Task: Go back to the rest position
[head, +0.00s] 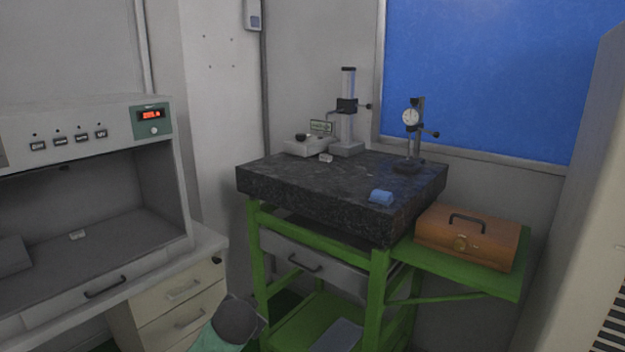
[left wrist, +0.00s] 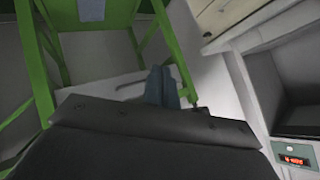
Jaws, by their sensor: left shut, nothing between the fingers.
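My left gripper (left wrist: 162,72) shows in the left wrist view as two dark blue-grey fingers. They are shut together with nothing between them and point toward the green stand (left wrist: 37,65) and the pale drawer face behind them. In the head view, a grey, rounded end and teal-green part of my arm show low at the bottom, in front of the white drawer unit and the green stand. The fingers cannot be made out clearly there. My right gripper is in neither view.
A dark granite plate (head: 300,180) on a green stand (head: 378,295) carries gauges and a small blue object (head: 381,197). An orange-brown case (head: 468,238) sits on the side shelf. A cabinet (head: 80,125) with red display stands left, above white drawers (head: 180,290).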

